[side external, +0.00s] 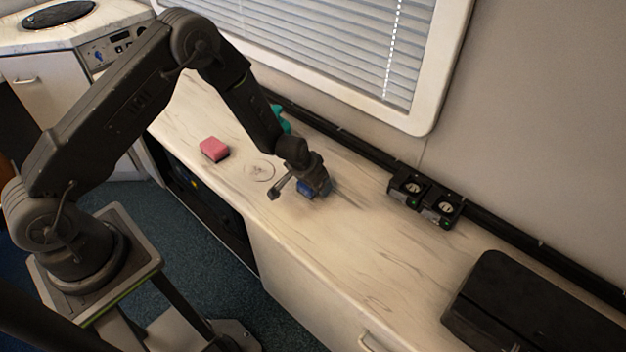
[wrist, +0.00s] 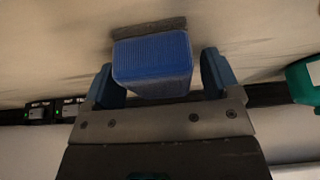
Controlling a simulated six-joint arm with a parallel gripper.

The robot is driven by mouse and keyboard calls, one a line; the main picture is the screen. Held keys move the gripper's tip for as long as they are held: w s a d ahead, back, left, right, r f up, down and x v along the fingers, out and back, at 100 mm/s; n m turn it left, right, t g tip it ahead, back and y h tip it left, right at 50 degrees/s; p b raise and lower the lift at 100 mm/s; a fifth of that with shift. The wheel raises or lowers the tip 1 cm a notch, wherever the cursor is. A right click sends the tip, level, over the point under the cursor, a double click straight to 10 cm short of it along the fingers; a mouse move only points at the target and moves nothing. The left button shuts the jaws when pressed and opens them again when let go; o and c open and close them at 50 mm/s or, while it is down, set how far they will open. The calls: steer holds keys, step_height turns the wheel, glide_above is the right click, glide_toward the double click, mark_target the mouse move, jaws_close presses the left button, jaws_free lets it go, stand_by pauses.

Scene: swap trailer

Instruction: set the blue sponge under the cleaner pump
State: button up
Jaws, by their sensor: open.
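The blue sponge (wrist: 152,62), with a grey layer along its far edge, sits on the counter in the wrist view. My gripper (wrist: 160,78) is open, with one blue finger on each side of the sponge. A small gap shows at each side. In the side view my gripper (side external: 312,191) is low over the counter; the sponge there is hard to tell from the blue fingers. A teal bottle (side external: 279,119), probably the cleaner pump, stands at the back, mostly hidden behind my arm. Part of it shows at the right edge of the wrist view (wrist: 304,80).
A pink sponge (side external: 214,148) lies on the counter to the left. A thin circle (side external: 260,170) is marked near it. Two black devices (side external: 425,200) with green lights stand by the back rail, and a black case (side external: 530,305) at right. The counter between is clear.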

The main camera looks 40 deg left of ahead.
steer(key=v, duration=1.2)
steer(key=shift+r, duration=0.25)
step_height(320, 180, up, 12)
steer(key=s+d+t+h, duration=0.1)
steer(key=s+d+h, duration=0.1)
steer(key=d, duration=0.1)
steer(key=s+r+m, duration=0.1)
steer(key=s+r, duration=1.1)
steer(key=s, duration=0.2)
steer(key=shift+a+r, duration=0.2)
steer(key=shift+a, duration=0.15)
steer(key=shift+n+y, duration=0.4)
steer(key=shift+y, duration=0.5)
steer(key=s+a, duration=0.1)
steer(key=s, duration=0.1)
steer(key=s+a+r, duration=0.1)
steer(key=s, duration=0.2)
steer(key=s+a, duration=0.1)
steer(key=s, duration=0.2)
steer(key=shift+s+a+r, duration=0.15)
steer(key=shift+a+r, duration=0.05)
steer(key=shift+a, duration=0.1)
steer(key=o, duration=0.3)
steer(key=shift+s+a, duration=0.2)
steer(key=shift+s, duration=0.15)
steer(key=shift+o, duration=0.2)
